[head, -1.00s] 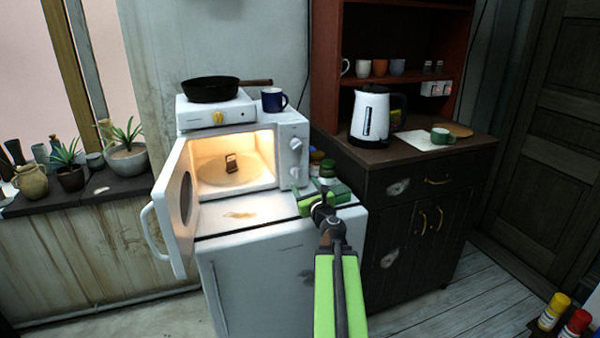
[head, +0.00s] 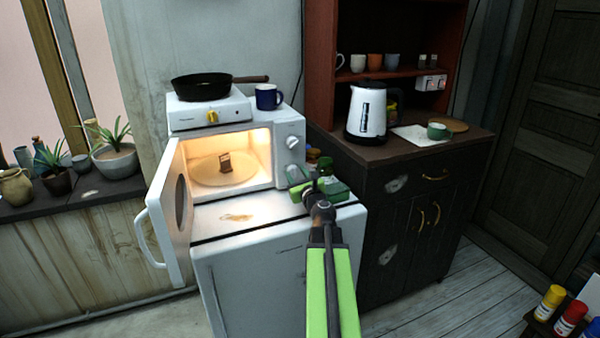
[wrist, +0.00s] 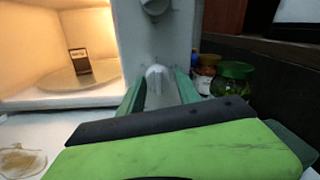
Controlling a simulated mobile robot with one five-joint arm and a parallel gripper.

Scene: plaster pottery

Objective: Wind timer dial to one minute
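The white microwave (head: 285,160) has its door open and a lit inside. Its upper dial (head: 292,142) is in plain view in the head view, and part of it shows at the top of the wrist view (wrist: 155,5). The lower white dial (wrist: 158,82) is in the wrist view, between the green fingers of my gripper (wrist: 160,92). The fingers stand apart, one on each side of the dial, with narrow gaps; contact is not clear. In the head view my gripper (head: 300,182) is at the lower panel and hides that dial.
The open microwave door (head: 172,210) sticks out at left. A small dark packet (head: 225,163) stands on the turntable. Jars (wrist: 232,78) stand close right of the panel. A hot plate with a pan (head: 200,86) and a blue mug (head: 268,97) are on top.

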